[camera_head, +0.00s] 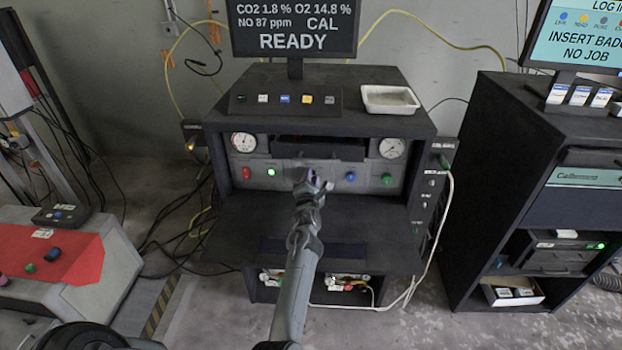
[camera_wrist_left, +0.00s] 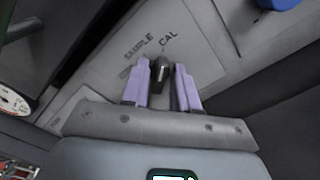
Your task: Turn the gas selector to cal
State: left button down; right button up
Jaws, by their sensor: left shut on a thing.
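The gas selector is a small black knob (camera_wrist_left: 160,68) on the grey panel, with the labels SAMPLE and CAL printed above it in the left wrist view. Its upper end points up toward the space between the two labels, nearer CAL; its exact setting is hard to tell. My left gripper (camera_wrist_left: 161,76) has its two lilac fingers on either side of the knob, shut on it. In the head view my left gripper (camera_head: 313,183) is at the middle of the analyser panel (camera_head: 315,172) and hides the knob. My right gripper is not in view.
The panel has a red button (camera_head: 246,172), a green light (camera_head: 271,172), a blue knob (camera_head: 350,176), a green knob (camera_head: 387,179) and two gauges. The monitor (camera_head: 293,27) above reads CAL and READY. A dark shelf (camera_head: 375,232) juts out below the panel.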

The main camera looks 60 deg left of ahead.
pick_arm(q)
jog(key=shift+f, duration=0.1)
jog(key=c, duration=1.2)
grip_release()
jog(key=shift+w, duration=0.1)
jog(key=shift+o, duration=0.2)
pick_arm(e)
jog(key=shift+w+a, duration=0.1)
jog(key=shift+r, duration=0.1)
